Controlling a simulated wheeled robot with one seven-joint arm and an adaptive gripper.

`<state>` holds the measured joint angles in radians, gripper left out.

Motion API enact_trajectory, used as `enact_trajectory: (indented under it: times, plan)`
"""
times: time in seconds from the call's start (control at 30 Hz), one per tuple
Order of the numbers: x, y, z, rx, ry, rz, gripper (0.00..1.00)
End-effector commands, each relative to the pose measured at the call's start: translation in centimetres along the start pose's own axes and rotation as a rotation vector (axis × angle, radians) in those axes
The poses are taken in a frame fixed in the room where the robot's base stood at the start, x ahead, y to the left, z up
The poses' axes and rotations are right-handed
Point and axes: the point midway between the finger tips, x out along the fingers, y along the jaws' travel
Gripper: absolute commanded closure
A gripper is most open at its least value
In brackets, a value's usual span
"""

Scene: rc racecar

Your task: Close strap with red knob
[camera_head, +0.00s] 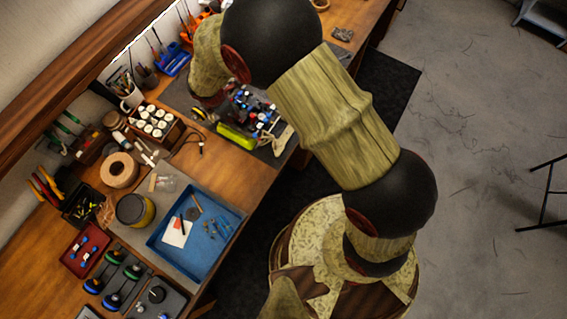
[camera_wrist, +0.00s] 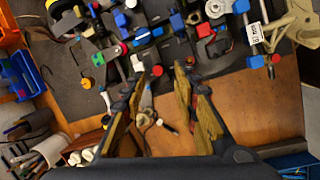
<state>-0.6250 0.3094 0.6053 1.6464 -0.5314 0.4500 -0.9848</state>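The RC racecar (camera_head: 262,108), a cluster of blue, red and dark parts, sits on the dark mat in the head view, partly hidden by my arm. In the wrist view its parts (camera_wrist: 150,35) fill the upper part. Several red pieces show there: a red block (camera_wrist: 203,30), a red knob-like end (camera_wrist: 275,58) at the right and a small orange-red tip (camera_wrist: 157,70) by my left finger. I cannot tell which is the strap's red knob, nor make out the strap. My gripper (camera_wrist: 162,74) is open, its fingers apart near the car's edge, holding nothing visible.
A yellow-green piece (camera_head: 236,136) lies at the car's near side. A blue tray (camera_head: 160,244), a box of white bottles (camera_head: 174,128) and a tape roll (camera_head: 119,169) stand left on the bench. Bare wood (camera_head: 235,175) lies between tray and car.

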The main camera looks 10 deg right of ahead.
Motion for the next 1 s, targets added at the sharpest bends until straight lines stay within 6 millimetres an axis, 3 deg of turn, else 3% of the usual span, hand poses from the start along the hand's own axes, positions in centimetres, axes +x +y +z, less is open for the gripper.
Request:
enact_trajectory:
  times: [1.0]
  plan:
    - [0.3,-0.7,-1.7,-0.045,-0.320,0.128,0.70]
